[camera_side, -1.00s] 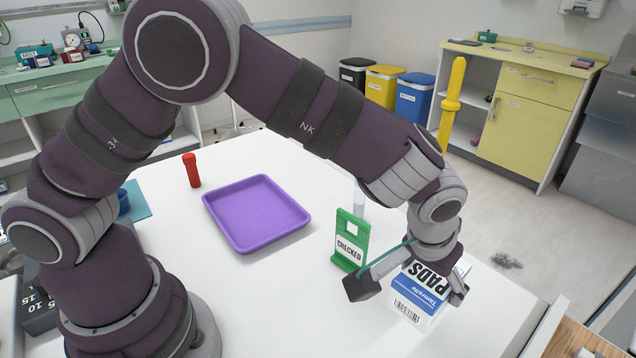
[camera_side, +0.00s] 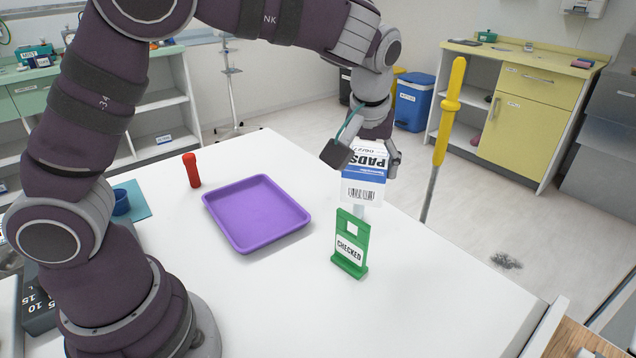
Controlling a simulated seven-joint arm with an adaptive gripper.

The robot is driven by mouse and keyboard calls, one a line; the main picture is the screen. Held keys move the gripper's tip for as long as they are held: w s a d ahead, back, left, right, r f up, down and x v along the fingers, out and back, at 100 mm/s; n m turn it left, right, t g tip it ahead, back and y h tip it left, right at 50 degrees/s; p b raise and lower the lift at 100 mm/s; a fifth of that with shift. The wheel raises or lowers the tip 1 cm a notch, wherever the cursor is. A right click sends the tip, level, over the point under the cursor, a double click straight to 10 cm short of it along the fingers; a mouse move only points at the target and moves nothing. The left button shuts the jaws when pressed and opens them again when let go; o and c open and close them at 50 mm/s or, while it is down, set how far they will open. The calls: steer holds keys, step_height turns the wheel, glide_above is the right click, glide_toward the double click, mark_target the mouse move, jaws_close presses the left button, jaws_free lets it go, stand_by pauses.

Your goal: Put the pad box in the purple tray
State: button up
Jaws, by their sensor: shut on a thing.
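The pad box (camera_side: 362,186) is white and blue with "PADS" lettering and a barcode. My gripper (camera_side: 366,158) is shut on it and holds it in the air, above and behind the green "CHECKED" stand. The purple tray (camera_side: 256,238) lies flat and empty on the white table, to the left of and below the held box.
The green stand (camera_side: 350,243) stands upright between the tray and the table's right side. A red cylinder (camera_side: 192,170) stands behind the tray at left. A blue cup (camera_side: 121,202) is farther left. The table front is clear.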

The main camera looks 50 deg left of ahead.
steer(key=s+a+n+g+y, duration=0.1)
steer(key=s+a+n+g, duration=0.15)
steer(key=a+n, duration=0.75)
steer(key=n+g+y, duration=0.1)
glide_above(251, 209)
steer(key=d, duration=0.1)
steer(key=f, duration=1.4)
steer(key=shift+d+f, duration=0.15)
steer(key=shift+d, duration=0.15)
steer(key=shift+f, duration=0.15)
steer(key=o, duration=1.2)
